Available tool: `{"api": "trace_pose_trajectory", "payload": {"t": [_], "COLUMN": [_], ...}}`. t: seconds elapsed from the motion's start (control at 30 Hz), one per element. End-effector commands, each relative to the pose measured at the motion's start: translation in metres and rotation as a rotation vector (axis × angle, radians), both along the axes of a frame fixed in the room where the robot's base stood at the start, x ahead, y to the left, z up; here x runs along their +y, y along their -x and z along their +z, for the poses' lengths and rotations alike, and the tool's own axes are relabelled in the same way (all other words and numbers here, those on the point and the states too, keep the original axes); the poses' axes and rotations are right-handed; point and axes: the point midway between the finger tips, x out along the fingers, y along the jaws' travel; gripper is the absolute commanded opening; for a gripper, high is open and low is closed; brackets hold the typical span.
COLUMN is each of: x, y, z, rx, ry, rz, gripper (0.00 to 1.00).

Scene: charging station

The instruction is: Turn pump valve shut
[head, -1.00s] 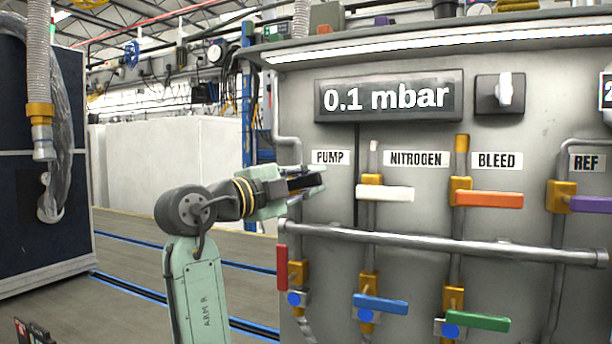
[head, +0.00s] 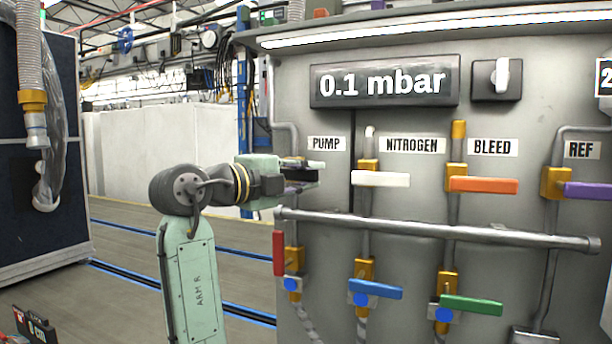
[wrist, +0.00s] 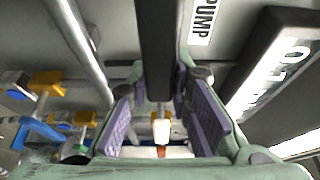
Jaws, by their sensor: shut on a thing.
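My gripper (head: 314,175) reaches in from the left, just below the PUMP label (head: 326,144) on the grey panel. In the wrist view, its purple-padded fingers (wrist: 163,115) are closed around a dark bar (wrist: 158,48), which looks like the pump valve's handle. The bar runs sideways along the panel between the upper and lower finger. In the head view, the fingers and wrist hide most of this handle, and the valve body cannot be made out. The display (head: 384,83) reads 0.1 mbar.
The white nitrogen handle (head: 381,179) and orange bleed handle (head: 484,185) lie to the right. A metal rail (head: 430,230) crosses just below my gripper. Red (head: 279,253), blue (head: 375,291) and green (head: 471,305) handles sit under it. Floor left of the panel is open.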

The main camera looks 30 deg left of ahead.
Motion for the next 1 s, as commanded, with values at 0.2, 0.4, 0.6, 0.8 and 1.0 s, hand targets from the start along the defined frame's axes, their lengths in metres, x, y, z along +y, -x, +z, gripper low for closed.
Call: {"api": "trace_pose_trajectory", "payload": {"t": [0.2, 0.4, 0.6, 0.8, 1.0], "x": [0.0, 0.0, 0.0, 0.005, 0.019], "y": [0.0, 0.0, 0.0, 0.012, 0.051], "z": [-0.001, -0.001, -0.001, -0.001, 0.0], "rx": [0.003, 0.002, 0.001, 0.001, 0.0], "ry": [-0.002, -0.001, 0.001, 0.001, 0.0], "rz": [0.0, 0.0, 0.0, 0.002, 0.003], "gripper": [0.29, 0.4, 0.4, 0.4, 0.4]}}
